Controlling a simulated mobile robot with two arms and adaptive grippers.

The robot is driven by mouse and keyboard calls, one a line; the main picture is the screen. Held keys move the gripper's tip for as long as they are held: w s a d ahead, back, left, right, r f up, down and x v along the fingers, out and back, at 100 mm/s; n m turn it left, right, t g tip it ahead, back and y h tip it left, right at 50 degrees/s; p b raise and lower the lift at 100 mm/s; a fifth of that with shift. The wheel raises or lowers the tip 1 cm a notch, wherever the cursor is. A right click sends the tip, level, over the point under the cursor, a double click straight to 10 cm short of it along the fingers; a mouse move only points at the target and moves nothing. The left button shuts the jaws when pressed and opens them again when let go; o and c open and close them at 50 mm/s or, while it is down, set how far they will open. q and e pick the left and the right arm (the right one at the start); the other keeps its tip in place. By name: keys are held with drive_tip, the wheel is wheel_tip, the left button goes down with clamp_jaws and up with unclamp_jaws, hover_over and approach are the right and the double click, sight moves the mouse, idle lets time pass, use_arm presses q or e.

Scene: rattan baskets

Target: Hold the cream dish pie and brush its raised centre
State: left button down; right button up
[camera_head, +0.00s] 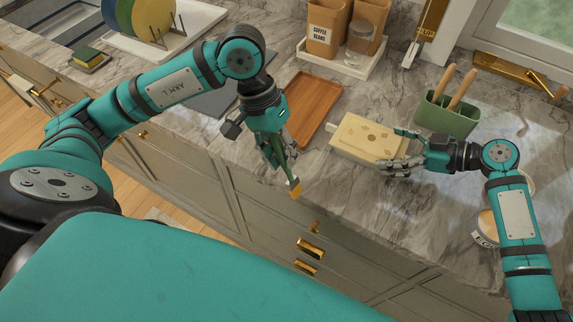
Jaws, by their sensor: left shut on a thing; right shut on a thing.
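The cream dish pie (362,138) is a rectangular cream dish with a pale top bearing small brownish marks. It rests on the marble counter. My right gripper (398,150) is at its right end, shut on the dish. My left gripper (280,152) is shut on a brush (294,186) with a green handle and an amber tip pointing down. The brush is left of the pie and apart from it, near the counter's front edge. The fingers hide part of the handle, and the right gripper covers the pie's right end.
A wooden board (314,105) lies behind the brush. A white tray (338,62) with brown canisters and a glass jar stands at the back. A green holder (446,115) with wooden handles stands behind my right gripper. A dish rack (165,40) and sponge (88,56) are at left.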

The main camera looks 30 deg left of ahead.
use_arm(q)
drive_tip(key=w+d+r+t+h, duration=0.1)
drive_tip(key=w+d+r+t, duration=0.1)
drive_tip(key=w+r, duration=0.5)
drive_tip(key=w+d+r+t+h, duration=0.15)
drive_tip(key=w+r, duration=0.25)
drive_tip(key=w, duration=0.8)
wheel_tip(320, 180, down, 6)
drive_tip(key=shift+s+n+y, duration=0.2)
drive_tip(key=shift+n+y, duration=0.1)
drive_tip(key=shift+y, duration=0.05)
drive_tip(key=shift+d+f+t, duration=0.1)
drive_tip(key=shift+f+t, duration=0.15)
drive_tip(key=shift+f, duration=0.75)
drive_tip(key=s, duration=0.7)
drive_tip(key=shift+w, duration=0.15)
